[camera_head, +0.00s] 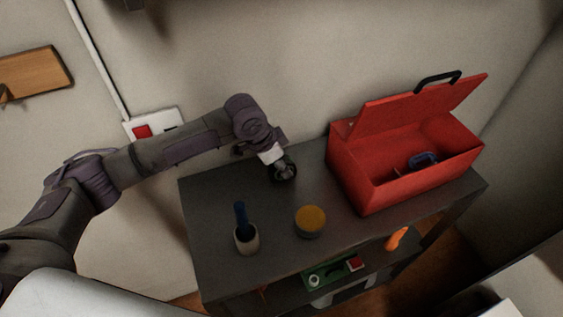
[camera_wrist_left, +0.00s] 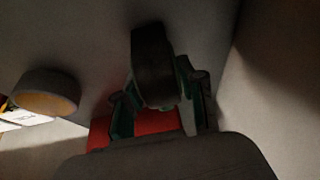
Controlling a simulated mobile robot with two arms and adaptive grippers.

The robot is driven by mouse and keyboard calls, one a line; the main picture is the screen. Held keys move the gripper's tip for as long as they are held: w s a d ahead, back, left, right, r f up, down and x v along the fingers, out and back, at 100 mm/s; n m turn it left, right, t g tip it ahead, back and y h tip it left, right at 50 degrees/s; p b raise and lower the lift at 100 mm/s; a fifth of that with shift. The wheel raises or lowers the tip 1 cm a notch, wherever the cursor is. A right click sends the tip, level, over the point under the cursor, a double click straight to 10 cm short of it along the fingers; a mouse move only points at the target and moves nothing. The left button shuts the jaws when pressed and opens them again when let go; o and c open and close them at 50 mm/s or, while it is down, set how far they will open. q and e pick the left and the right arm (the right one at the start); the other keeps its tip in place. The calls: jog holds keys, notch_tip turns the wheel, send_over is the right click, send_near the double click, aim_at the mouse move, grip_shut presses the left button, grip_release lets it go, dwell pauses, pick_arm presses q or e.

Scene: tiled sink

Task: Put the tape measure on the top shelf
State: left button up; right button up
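My left gripper (camera_head: 283,170) reaches in from the left and points down over the back of the dark cart's top shelf (camera_head: 225,205). In the left wrist view, its fingers (camera_wrist_left: 160,92) are closed on both sides of a dark, rounded object (camera_wrist_left: 152,62), which looks like the tape measure. In the head view this dark object is mostly merged with the gripper, low over or at the top shelf; I cannot tell if it touches. My right gripper is not in view.
An open red toolbox (camera_head: 375,180) stands on the shelf's right. A round yellow-topped container (camera_head: 311,221) and a pale cup with a blue-handled tool (camera_head: 246,240) stand at the front. A lower shelf holds a green item (camera_head: 325,275) and an orange item (camera_head: 397,239). The wall is close behind.

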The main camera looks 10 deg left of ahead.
pick_arm(q)
jog(key=o, duration=0.4)
jog(key=shift+c, duration=0.2)
jog(key=shift+r, duration=0.3)
jog(key=b+v, duration=0.1)
jog(key=v, duration=1)
jog(key=shift+a+r+b, duration=0.2)
jog(key=shift+r+b, duration=0.1)
jog(key=shift+r, duration=0.05)
jog(key=shift+s+r, duration=0.1)
